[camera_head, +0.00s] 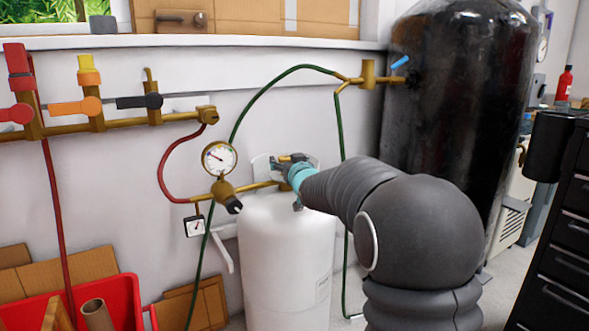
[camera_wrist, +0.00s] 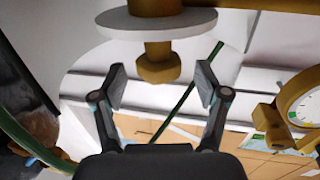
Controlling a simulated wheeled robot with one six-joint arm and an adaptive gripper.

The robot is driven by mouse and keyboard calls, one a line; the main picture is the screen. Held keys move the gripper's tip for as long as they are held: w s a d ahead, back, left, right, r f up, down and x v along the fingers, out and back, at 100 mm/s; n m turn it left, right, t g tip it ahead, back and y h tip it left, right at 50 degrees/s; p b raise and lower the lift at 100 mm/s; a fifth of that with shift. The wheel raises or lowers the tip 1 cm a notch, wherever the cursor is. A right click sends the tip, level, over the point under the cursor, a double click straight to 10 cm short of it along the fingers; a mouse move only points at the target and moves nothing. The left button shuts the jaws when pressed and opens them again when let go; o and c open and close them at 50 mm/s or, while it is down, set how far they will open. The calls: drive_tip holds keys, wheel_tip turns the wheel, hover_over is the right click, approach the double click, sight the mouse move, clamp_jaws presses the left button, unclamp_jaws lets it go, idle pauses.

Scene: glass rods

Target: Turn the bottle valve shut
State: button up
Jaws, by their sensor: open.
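The white gas bottle (camera_head: 287,265) stands upright by the wall. My gripper (camera_head: 287,162) is at its top, where my wrist and fingers hide most of the valve. In the wrist view, a pale round disc (camera_wrist: 120,24) sits on a brass fitting (camera_wrist: 158,65) with a nut-like end; these look like the bottle valve, though which part turns is unclear. My gripper (camera_wrist: 161,84) is open, with one finger on each side below the brass end. A gap shows on both sides, and nothing is held.
A round pressure gauge (camera_head: 219,158) on brass fittings stands left of the bottle; it also shows in the wrist view (camera_wrist: 305,105). A red hose (camera_head: 165,170) and a green hose (camera_head: 245,110) run nearby. A large black tank (camera_head: 455,110) stands behind, right.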

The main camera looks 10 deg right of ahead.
drive_tip(key=s+d, duration=0.1)
drive_tip(key=s, duration=0.9)
drive_tip(key=shift+w, duration=0.1)
